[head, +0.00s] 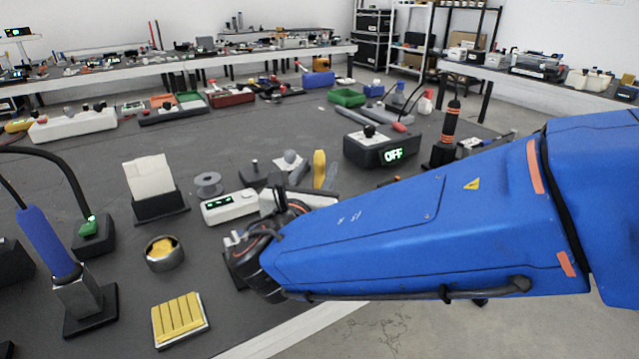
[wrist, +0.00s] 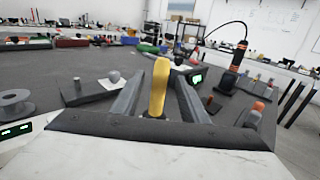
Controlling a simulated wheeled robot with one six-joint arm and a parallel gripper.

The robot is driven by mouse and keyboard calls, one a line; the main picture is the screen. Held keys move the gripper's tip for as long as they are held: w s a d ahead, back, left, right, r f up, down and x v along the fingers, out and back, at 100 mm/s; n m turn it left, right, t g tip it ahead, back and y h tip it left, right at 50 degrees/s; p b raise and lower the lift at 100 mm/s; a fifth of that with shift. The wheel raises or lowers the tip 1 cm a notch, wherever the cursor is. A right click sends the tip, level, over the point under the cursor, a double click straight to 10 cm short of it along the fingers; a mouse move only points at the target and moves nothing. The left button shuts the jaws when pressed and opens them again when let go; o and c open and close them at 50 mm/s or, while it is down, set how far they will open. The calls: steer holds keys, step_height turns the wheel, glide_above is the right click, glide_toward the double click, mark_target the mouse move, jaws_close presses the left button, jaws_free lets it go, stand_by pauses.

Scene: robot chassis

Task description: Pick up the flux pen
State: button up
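A yellow, round-ended upright thing (wrist: 159,88) shows between my gripper's fingers in the wrist view, and above my wrist in the head view (head: 319,168). It may be the flux pen; I cannot tell for sure. My gripper (wrist: 160,84) is open, with its two grey fingers pointing out over the table. Dark gaps show between the fingers and the yellow thing, most clearly near the palm. I cannot tell how deep it stands between them. Its lower end is hidden behind the palm. My forearm hides part of the table in the head view.
A black box with a green "OFF" display (head: 380,148) stands beyond my gripper. A white device (head: 230,206) and a grey spool (head: 208,184) are left of it. An orange-banded dark tool (head: 449,125) stands upright on the right.

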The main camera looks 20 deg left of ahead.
steer(key=shift+w+a, duration=0.1)
steer(key=shift+w, duration=1)
jaws_close()
steer(key=shift+r, duration=0.1)
step_height(320, 180, up, 10)
steer(key=shift+f, duration=0.1)
